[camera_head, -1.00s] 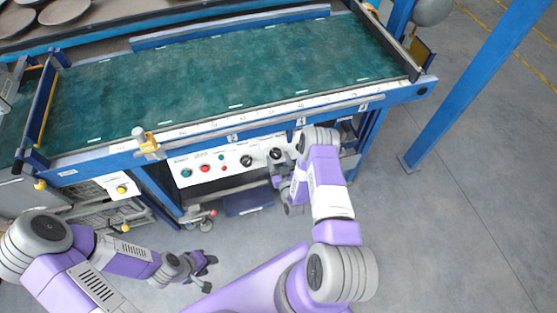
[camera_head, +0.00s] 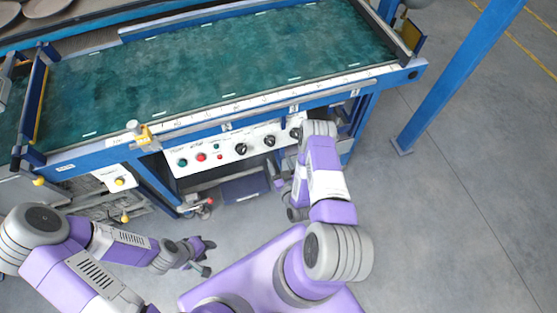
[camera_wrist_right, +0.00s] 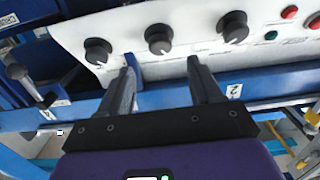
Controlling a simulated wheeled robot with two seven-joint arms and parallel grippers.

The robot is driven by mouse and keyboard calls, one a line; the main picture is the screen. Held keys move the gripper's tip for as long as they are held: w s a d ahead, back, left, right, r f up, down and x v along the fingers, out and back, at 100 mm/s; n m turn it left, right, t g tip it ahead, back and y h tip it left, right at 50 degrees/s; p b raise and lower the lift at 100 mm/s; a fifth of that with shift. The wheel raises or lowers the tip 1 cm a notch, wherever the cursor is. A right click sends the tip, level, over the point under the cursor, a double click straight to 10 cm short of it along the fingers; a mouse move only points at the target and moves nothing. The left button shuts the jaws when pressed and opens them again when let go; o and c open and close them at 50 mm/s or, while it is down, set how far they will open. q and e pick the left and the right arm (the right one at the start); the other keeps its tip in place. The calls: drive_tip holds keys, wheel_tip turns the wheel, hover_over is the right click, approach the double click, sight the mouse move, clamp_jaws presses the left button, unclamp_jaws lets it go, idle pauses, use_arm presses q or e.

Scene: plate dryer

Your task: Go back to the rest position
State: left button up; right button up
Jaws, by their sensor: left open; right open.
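My left gripper (camera_head: 207,257) is at the lower left in the head view, low over the floor in front of the machine. Its fingers are apart and nothing is between them. My right arm reaches forward to the machine's front, and its forearm hides most of my right gripper in the head view. In the right wrist view my right gripper (camera_wrist_right: 162,78) is open and empty. Its two fingers point at the control panel (camera_wrist_right: 190,45), below the black knobs; I cannot tell whether they touch anything.
The plate dryer's green bed (camera_head: 220,65) with its blue frame fills the top. A knob (camera_head: 241,148) and coloured buttons sit on the panel. Grey plates (camera_head: 45,7) lie top left. A blue post (camera_head: 455,80) stands at right; the floor (camera_head: 450,220) there is clear.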

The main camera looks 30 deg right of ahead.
idle(0.3)
drive_tip(key=s+a+f+g+y, duration=0.1)
drive_tip(key=a+f+g+y, duration=0.1)
drive_tip(key=a+g+y, duration=0.5)
use_arm(q)
drive_tip(key=shift+r+p, duration=0.8)
drive_tip(key=shift+r, duration=0.05)
use_arm(e)
drive_tip(key=s+a+r+g+y, duration=0.1)
drive_tip(key=s+a+r+g, duration=0.4)
drive_tip(key=s+a+g, duration=0.4)
drive_tip(key=s+a, duration=0.2)
drive_tip(key=s, duration=0.3)
drive_tip(key=shift+a+g, duration=0.2)
drive_tip(key=shift+g, duration=0.1)
use_arm(q)
drive_tip(key=shift+c, duration=0.4)
use_arm(e)
drive_tip(key=shift+w+r, duration=0.1)
drive_tip(key=shift+c, duration=0.5)
